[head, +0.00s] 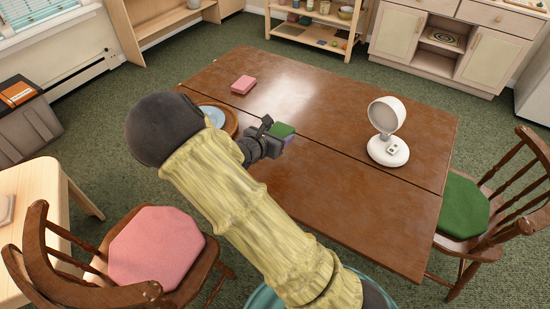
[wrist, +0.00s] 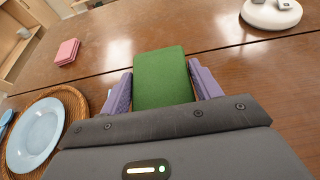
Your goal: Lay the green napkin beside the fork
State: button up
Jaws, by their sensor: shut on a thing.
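My gripper (head: 272,138) is shut on the green napkin (head: 283,130), a folded block held over the table just right of the place setting. In the wrist view the napkin (wrist: 160,76) sits between the purple fingers of the gripper (wrist: 161,88). I cannot tell whether the napkin touches the table. No fork can be made out clearly. A blue utensil (wrist: 5,120), cut by the left edge of the wrist view, lies beyond the plate; its kind is unclear. The light-blue plate (wrist: 35,134) rests on a round woven mat (wrist: 76,103). My arm hides part of this setting in the head view.
A folded pink napkin (head: 243,84) lies near the far left of the brown table (head: 340,205). A white lamp-like object (head: 388,150) stands at the right. Chairs with pink (head: 155,246) and green (head: 463,207) cushions stand nearby. The table's middle is clear.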

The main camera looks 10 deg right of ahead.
jog(key=shift+s, duration=0.1)
jog(key=shift+d+f, duration=0.1)
jog(key=shift+f, duration=0.05)
send_over(277, 162)
notch_tip(277, 162, down, 6)
jog(key=shift+r+b, duration=0.25)
jog(key=shift+b, duration=0.2)
jog(key=shift+w+f, duration=0.2)
jog(key=shift+f, duration=0.05)
jog(key=shift+s, duration=0.15)
jog(key=shift+f, duration=1.8)
jog(key=shift+f, duration=0.1)
jog(key=o, duration=1)
